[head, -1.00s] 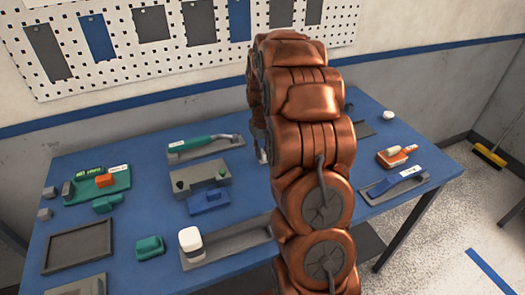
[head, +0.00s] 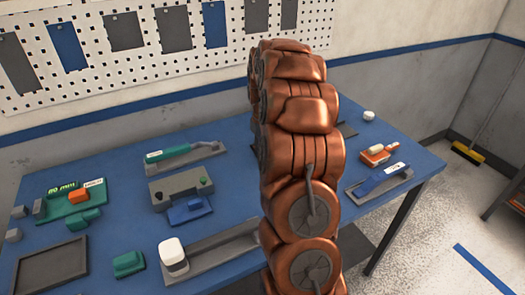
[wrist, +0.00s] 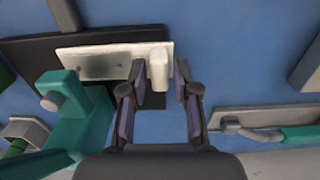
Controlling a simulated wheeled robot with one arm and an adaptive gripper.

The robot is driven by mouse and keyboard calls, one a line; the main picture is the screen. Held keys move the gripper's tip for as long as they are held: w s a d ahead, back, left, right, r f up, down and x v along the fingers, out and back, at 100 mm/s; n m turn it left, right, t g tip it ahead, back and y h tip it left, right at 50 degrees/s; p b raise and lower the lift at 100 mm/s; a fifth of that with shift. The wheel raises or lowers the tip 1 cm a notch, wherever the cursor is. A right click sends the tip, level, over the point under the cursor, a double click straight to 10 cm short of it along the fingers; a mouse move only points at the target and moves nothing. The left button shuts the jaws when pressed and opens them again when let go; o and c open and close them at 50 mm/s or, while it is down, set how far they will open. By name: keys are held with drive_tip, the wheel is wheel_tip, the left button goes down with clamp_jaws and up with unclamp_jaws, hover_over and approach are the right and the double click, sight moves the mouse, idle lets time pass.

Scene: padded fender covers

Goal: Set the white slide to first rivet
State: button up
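In the wrist view a pale off-white plate (wrist: 88,63) with two dark round marks lies on a black mat (wrist: 25,55). A white upright tab (wrist: 158,68), which looks like the white slide, stands at the plate's right end. My gripper (wrist: 161,84) is open, its two fingers on either side of the tab with gaps showing; I cannot tell whether its tips are down at the tab's height. In the head view my copper arm hides the gripper, the plate and the tab; only an edge of the black mat (head: 347,130) shows behind it.
A teal block with a grey knob (wrist: 75,105) stands close left of my gripper in the wrist view. A teal-handled tool (head: 180,152), a white block on a grey rail (head: 172,252) and a blue-handled tool (head: 380,179) lie on the blue table (head: 110,165).

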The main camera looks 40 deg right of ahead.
drive_tip(key=shift+o, duration=0.7)
drive_tip(key=shift+r, duration=0.1)
wheel_tip(320, 180, up, 12)
idle(0.6)
